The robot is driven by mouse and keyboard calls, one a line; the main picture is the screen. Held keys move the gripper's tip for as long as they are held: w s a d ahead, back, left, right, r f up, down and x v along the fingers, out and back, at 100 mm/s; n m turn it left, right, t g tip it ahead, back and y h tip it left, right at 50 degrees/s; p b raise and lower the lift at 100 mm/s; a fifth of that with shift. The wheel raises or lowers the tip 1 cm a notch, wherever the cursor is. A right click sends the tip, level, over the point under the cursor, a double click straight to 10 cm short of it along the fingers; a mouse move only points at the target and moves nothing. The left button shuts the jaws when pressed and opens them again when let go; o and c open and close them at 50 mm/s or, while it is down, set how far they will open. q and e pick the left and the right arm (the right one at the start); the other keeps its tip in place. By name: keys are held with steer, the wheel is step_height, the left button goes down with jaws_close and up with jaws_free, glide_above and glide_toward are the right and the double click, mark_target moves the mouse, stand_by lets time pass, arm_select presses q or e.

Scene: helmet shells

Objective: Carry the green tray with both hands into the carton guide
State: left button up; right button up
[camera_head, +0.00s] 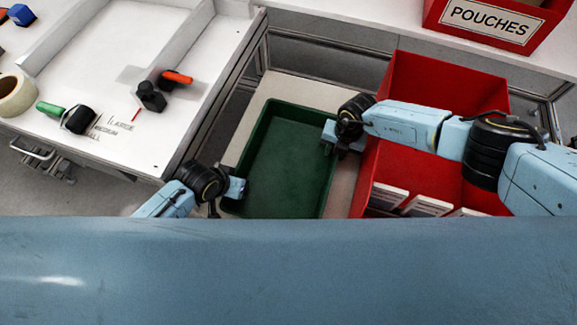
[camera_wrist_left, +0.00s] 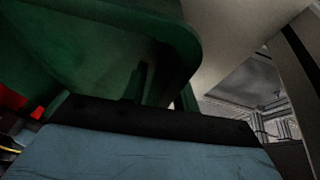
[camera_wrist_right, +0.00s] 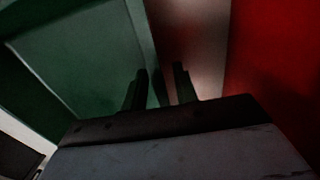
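The green tray (camera_head: 283,165) lies flat on a pale surface in the middle of the head view, and looks empty. My right gripper (camera_head: 328,140) is at its right rim. In the right wrist view the fingers (camera_wrist_right: 160,88) stand apart on either side of the tray wall (camera_wrist_right: 147,45), with a visible gap. My left gripper (camera_head: 240,188) is at the tray's left rim near its front corner. In the left wrist view one finger (camera_wrist_left: 142,82) shows against the tray (camera_wrist_left: 95,45); the other is mostly hidden by the rim. I cannot tell which thing is the carton guide.
A red bin (camera_head: 440,80) with white cards stands close right of the tray. A white-walled bench (camera_head: 110,130) is at the left with a tape roll (camera_head: 14,95) and hand tools. A red POUCHES box (camera_head: 490,22) is at the back right.

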arm_select(q)
steer(key=shift+c, duration=0.4)
arm_select(e)
steer(key=shift+c, duration=0.4)
arm_select(q)
jaws_close()
arm_select(e)
jaws_close()
arm_select(q)
steer(key=shift+r, duration=0.15)
arm_select(e)
steer(key=shift+r, duration=0.15)
